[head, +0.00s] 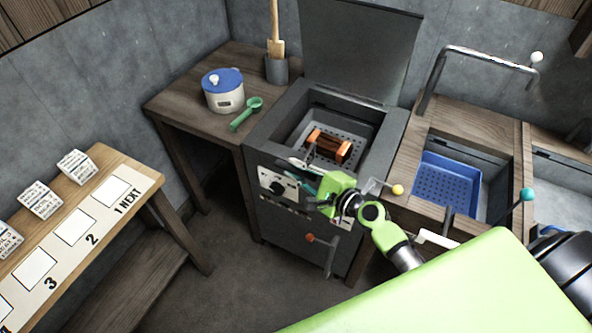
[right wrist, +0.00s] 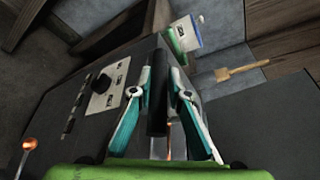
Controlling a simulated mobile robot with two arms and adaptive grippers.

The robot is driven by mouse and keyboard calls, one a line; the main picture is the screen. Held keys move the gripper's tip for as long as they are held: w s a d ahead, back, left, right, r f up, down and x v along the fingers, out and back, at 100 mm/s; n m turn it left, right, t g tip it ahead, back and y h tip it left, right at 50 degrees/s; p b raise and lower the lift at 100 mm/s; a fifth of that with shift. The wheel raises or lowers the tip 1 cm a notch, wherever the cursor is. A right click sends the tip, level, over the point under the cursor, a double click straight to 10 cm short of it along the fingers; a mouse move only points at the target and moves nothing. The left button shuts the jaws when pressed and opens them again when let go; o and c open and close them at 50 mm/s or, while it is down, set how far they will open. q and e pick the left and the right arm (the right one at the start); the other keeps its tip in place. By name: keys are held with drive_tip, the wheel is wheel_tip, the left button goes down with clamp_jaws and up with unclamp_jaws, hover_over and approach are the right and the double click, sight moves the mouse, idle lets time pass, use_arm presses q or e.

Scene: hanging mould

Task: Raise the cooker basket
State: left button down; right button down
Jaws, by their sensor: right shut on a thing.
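The dark cooker (head: 262,135) stands open with its lid (head: 362,50) raised at the back. Its perforated basket (head: 356,148) sits low inside the well and holds a copper-orange block-like piece (head: 329,146). My right gripper (head: 303,172) is at the cooker's front top edge, above the control panel. In the right wrist view its two teal-and-white fingers (right wrist: 162,90) close on a dark upright handle bar (right wrist: 157,92). How this bar joins the basket is hidden. My left gripper is not in view.
A lever with a yellow ball (head: 397,189) is right of my gripper. An orange knob (head: 310,238) is low on the cooker front. A blue perforated basket (head: 448,181) sits in the basin at right. A lidded pot (head: 223,92) and green scoop (head: 246,113) are on the left table.

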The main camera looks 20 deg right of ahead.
wheel_tip(320, 180, up, 13)
drive_tip(key=p, duration=1)
drive_tip(key=shift+w+f, duration=0.15)
drive_tip(key=c, duration=1.9)
unclamp_jaws()
drive_tip(key=shift+d, duration=0.1)
drive_tip(key=shift+s+f, duration=0.1)
drive_tip(key=shift+s, duration=0.1)
drive_tip(key=v, duration=1.2)
drive_tip(key=shift+f, duration=0.1)
